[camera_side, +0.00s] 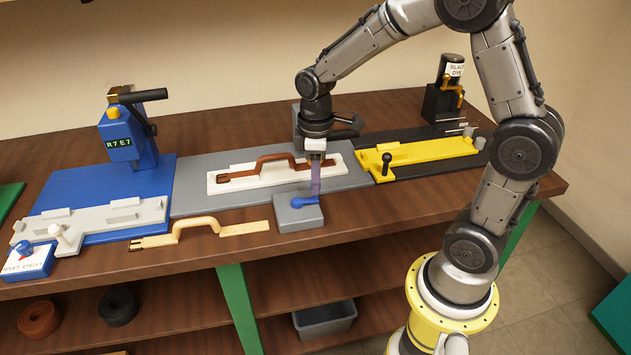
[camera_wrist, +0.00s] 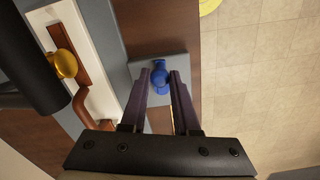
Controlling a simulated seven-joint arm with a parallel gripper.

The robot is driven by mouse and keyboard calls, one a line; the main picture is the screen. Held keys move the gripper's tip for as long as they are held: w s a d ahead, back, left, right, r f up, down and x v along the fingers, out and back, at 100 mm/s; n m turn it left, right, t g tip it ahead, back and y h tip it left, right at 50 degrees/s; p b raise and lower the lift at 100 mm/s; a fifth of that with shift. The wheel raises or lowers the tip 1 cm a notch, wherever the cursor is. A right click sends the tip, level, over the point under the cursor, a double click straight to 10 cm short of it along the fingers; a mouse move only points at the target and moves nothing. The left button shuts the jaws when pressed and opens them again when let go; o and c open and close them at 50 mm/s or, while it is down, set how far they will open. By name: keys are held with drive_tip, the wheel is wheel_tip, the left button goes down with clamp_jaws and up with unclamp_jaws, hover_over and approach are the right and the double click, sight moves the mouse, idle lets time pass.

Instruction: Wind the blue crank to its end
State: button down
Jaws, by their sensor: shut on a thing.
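The blue crank (camera_side: 304,201) sits on top of a grey box (camera_side: 297,217) at the front edge of the bench. In the wrist view the crank (camera_wrist: 159,77) shows between my two fingertips, over the grey box (camera_wrist: 178,68). My gripper (camera_side: 316,188) points straight down from above at the crank's right end. It is shut on the crank's knob, which the fingers mostly hide in the side view. The fingers look purple and long in the wrist view (camera_wrist: 160,82).
A white fixture (camera_side: 220,184) with a brown handled part (camera_side: 270,162) lies just behind the box. A yellow fixture (camera_side: 425,154) is to the right, a blue press (camera_side: 128,140) to the left. The bench front edge is close.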

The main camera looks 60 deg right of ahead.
drive_tip(key=n, duration=0.2)
drive_tip(key=w+d+n, duration=0.1)
drive_tip(key=n, duration=0.2)
drive_tip(key=shift+w+d+n, duration=0.2)
drive_tip(key=shift+w+n, duration=0.1)
drive_tip(key=shift+w, duration=0.1)
drive_tip(key=n, duration=0.2)
drive_tip(key=w+n, duration=0.2)
drive_tip(key=n, duration=0.1)
drive_tip(key=shift+d+r+n, duration=0.1)
drive_tip(key=shift+d+n, duration=0.05)
drive_tip(key=shift+n, duration=0.15)
drive_tip(key=n, duration=0.1)
drive_tip(key=w+n, duration=0.1)
drive_tip(key=n, duration=0.1)
drive_tip(key=w+n, duration=0.1)
drive_tip(key=n, duration=0.1)
drive_tip(key=shift+a, duration=0.35)
drive_tip(key=n, duration=0.2)
drive_tip(key=w+a+n, duration=0.1)
drive_tip(key=n, duration=0.2)
drive_tip(key=shift+w+a, duration=0.1)
drive_tip(key=shift+w, duration=0.05)
drive_tip(key=c, duration=0.7)
unclamp_jaws()
drive_tip(key=shift+o, duration=0.2)
